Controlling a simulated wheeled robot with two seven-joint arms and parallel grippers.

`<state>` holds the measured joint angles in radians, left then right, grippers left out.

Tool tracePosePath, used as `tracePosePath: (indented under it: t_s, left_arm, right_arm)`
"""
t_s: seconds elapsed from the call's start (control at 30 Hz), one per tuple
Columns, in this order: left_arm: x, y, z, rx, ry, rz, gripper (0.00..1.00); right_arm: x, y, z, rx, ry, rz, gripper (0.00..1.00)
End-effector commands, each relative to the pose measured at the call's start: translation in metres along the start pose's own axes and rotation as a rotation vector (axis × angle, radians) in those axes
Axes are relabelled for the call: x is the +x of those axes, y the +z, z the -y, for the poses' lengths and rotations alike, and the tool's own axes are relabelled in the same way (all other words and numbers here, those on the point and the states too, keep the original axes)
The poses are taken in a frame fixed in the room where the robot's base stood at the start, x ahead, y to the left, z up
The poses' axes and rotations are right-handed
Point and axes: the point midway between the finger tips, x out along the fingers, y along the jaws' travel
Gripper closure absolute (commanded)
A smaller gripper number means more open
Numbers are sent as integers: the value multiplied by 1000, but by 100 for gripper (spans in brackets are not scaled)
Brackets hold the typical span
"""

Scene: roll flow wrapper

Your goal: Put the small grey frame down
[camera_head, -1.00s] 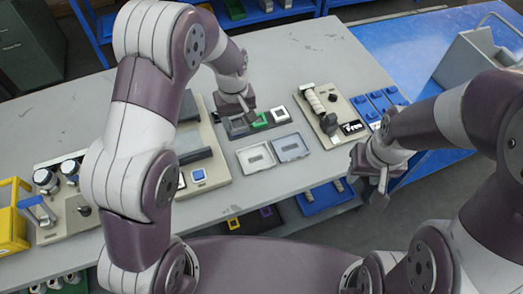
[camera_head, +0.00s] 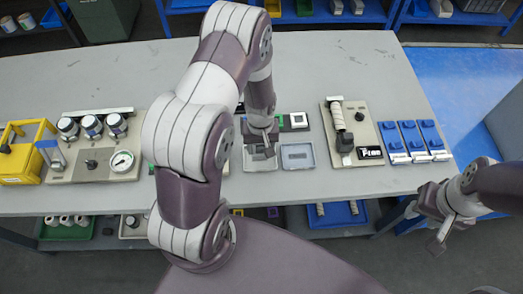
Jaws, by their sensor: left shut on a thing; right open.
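My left gripper (camera_head: 263,148) points down over the left one of two shallow grey trays (camera_head: 261,167). It is shut on a small grey piece, which I take to be the small grey frame. The fingers largely hide it, and I cannot tell whether it touches the tray. The right tray (camera_head: 297,163) lies beside it, with no gripper over it. My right gripper (camera_head: 437,228) is open and empty, off the table's front edge at the lower right.
A white-centred frame (camera_head: 298,120) lies behind the trays. A beige roller board (camera_head: 366,118) and several blue blocks (camera_head: 409,136) lie to the right. A gauge board (camera_head: 98,163) and yellow crate (camera_head: 25,150) stand left. The table's back is clear.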

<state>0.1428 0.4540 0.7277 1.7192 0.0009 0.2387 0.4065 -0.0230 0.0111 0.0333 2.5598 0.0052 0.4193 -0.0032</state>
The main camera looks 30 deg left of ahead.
Motion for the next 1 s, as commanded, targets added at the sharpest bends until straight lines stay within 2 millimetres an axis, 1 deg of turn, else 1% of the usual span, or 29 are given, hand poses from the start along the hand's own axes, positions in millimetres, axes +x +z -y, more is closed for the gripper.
tracePosePath:
  t_s: [0.1,0.2,0.3,0.47,0.6,0.63,0.67,0.9,1.0]
  left_arm:
    - [20,0,2,1,-2,6,75]
    - [36,0,1,1,-1,3,75]
    - [40,-1,1,1,0,0,75]
    - [40,-1,1,1,0,0,75]
    - [44,0,1,0,0,1,75]
    - [44,-1,1,0,0,0,39]
    - [43,0,1,0,0,0,35]
    - [43,0,0,0,0,0,35]
    - [37,-1,0,0,0,0,35]
  right_arm:
    - [-5,0,0,0,0,0,57]
    - [-7,-1,0,0,0,0,57]
    - [-6,-1,0,0,0,0,57]
    - [-6,-1,0,0,0,0,57]
    - [-2,0,0,0,0,0,57]
    - [-3,0,0,0,0,0,57]
    - [-4,0,0,0,0,0,57]
    - [-4,0,0,0,0,0,57]
    - [-8,-1,0,0,0,0,57]
